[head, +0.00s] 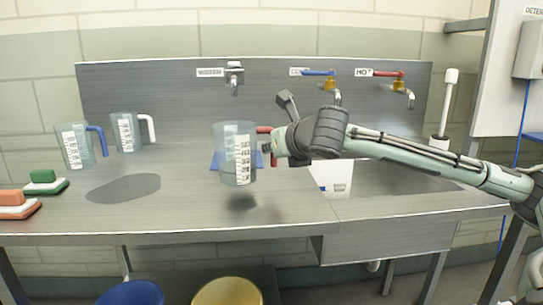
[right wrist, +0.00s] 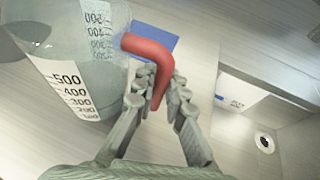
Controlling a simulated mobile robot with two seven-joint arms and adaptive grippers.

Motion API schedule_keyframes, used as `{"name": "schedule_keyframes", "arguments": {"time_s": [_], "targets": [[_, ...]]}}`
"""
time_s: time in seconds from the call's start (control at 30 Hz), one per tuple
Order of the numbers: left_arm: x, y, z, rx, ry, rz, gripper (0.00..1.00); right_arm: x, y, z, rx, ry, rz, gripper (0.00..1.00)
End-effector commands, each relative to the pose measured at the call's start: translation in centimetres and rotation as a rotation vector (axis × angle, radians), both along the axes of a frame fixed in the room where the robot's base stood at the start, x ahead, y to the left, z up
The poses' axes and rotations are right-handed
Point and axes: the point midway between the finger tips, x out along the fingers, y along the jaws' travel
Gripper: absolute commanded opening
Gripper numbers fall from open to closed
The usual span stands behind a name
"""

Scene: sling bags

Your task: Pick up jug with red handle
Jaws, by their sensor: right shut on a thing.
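The clear jug with the red handle (head: 228,165) is upright in front of the counter's middle. Its shadow lies below and apart from its base, so it hangs above the counter. My right gripper (head: 274,148) reaches in from the right and is shut on its red handle. In the right wrist view, the fingers (right wrist: 160,88) close around the red handle (right wrist: 148,48), and the jug body (right wrist: 75,75) with its printed scale is at upper left. My left gripper is not in view.
A jug with a blue handle (head: 75,148) and one with a white handle (head: 127,133) stand at left. Sponges (head: 45,182) lie at the left front. A sink (head: 400,180) is at right, under taps (head: 330,85). Buckets (head: 228,291) stand below. A blue thing (right wrist: 160,44) is behind the jug.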

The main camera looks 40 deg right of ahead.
Motion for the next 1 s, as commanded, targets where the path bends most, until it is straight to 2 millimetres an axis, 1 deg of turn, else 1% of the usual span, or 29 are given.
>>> {"name": "schedule_keyframes", "arguments": {"time_s": [0.03, 0.07, 0.1, 0.17, 0.2, 0.27, 0.3, 0.4, 0.5, 0.6, 0.73, 1.0], "targets": [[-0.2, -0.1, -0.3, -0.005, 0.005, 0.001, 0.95, 0.1, 0.0, 1.8, 0.002, -0.008, 0.0, 0.0], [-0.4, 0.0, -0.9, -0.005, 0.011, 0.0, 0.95, 0.1, 0.5, 2.3, 0.005, -0.009, 0.004, 0.0], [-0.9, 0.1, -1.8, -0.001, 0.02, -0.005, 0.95, 0.1, 1.7, 2.6, 0.008, -0.008, 0.009, 0.0], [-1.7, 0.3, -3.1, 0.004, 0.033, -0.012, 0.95, -0.1, 3.1, 3.5, 0.008, -0.009, 0.011, 0.0], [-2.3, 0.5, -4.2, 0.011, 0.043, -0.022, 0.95, -0.1, 3.9, 3.9, 0.007, -0.008, 0.009, 0.0], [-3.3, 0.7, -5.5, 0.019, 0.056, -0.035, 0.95, -0.2, 5.2, 4.8, 0.006, -0.009, 0.01, 0.0], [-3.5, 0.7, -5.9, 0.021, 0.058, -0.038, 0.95, -0.2, 6.1, 5.1, 0.007, -0.01, 0.01, 0.0], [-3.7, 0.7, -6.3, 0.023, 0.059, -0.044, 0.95, -0.4, 8.1, 6.2, 0.005, -0.01, 0.008, 0.0], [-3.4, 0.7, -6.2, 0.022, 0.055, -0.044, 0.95, -0.5, 9.7, 7.0, 0.002, -0.008, 0.007, 0.0], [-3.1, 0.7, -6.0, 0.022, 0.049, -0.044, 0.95, -0.6, 10.8, 7.6, 0.002, -0.006, 0.004, 0.0], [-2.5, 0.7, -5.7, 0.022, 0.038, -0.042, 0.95, -0.7, 11.5, 8.1, 0.0, -0.004, 0.001, 0.0], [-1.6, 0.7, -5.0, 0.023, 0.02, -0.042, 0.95, -0.7, 11.6, 8.1, 0.0, -0.002, -0.001, 0.0]]}}
